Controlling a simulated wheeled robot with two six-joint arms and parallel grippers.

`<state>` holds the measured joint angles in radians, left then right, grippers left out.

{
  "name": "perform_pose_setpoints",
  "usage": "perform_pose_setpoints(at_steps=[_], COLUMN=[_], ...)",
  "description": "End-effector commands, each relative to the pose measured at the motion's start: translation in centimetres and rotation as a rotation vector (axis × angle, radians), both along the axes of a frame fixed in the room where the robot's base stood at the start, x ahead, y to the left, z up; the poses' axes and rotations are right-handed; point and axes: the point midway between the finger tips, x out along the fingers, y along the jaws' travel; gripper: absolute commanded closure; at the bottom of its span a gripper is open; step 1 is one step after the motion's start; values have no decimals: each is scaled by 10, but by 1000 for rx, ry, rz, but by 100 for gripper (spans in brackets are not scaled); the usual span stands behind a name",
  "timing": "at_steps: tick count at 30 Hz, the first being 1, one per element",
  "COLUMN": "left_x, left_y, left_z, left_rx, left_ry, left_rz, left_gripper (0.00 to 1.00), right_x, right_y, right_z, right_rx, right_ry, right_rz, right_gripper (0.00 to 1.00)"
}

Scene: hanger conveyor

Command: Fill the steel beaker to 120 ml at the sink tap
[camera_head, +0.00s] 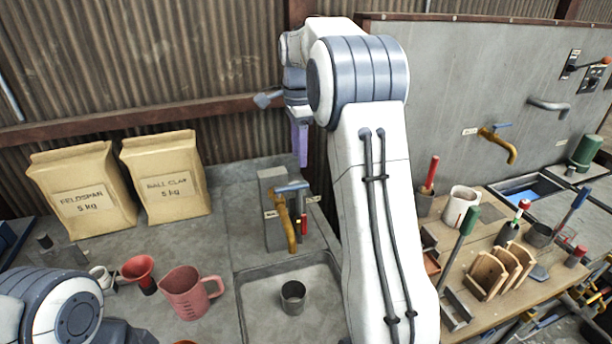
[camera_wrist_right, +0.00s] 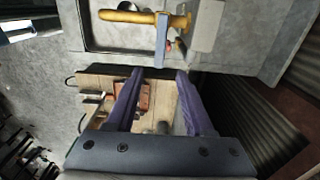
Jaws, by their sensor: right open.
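The steel beaker (camera_head: 293,298) stands upright in the sink (camera_head: 262,275), roughly below the spout of the brass tap (camera_head: 285,222). Its contents cannot be made out. The tap has a blue lever (camera_head: 292,187), which also shows in the right wrist view (camera_wrist_right: 162,42). No stream of water is visible. My right gripper (camera_head: 302,160) is in the air above and behind the tap, its purple fingers pointing down. In the right wrist view its fingers (camera_wrist_right: 159,76) are spread, empty and apart from the lever. My left arm enters at lower left; its gripper is not visible.
A pink jug (camera_head: 190,292) and red funnel (camera_head: 139,270) stand left of the sink. Two paper sacks (camera_head: 166,178) stand against the corrugated wall. A wooden bench (camera_head: 520,285) with tools and a mug (camera_head: 460,204) lies right. My right arm hides the sink's right side.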

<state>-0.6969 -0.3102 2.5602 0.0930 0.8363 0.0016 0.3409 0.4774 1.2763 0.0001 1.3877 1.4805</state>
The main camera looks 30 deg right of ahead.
Motion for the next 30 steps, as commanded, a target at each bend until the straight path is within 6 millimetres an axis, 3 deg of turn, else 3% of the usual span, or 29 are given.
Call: perform_pose_setpoints(at_steps=[6, 12, 24, 25, 28, 29, 30], left_x=[0, 0, 0, 0, 0, 0, 0], left_y=[0, 0, 0, 0, 0, 0, 0], left_z=[6, 10, 11, 11, 11, 11, 11], left_rx=[0, 0, 0, 0, 0, 0, 0], left_ry=[0, 0, 0, 0, 0, 0, 0], left_rz=[0, 1, 1, 1, 1, 1, 1], left_gripper=[0, 0, 0, 0, 0, 0, 0], right_x=[-1, -1, -1, -1, -1, -1, -1], right_y=[-1, -1, -2, -2, -2, -2, -2], right_z=[-42, -69, -79, -78, -78, -78, -78], right_rx=[1, 1, 0, 0, 0, 0, 0], right_ry=[5, 3, 0, 0, 0, 0, 0], right_rz=[-2, -2, -3, -3, -3, -3, -3], right_gripper=[48, 48, 48, 55, 93, 100, 100])
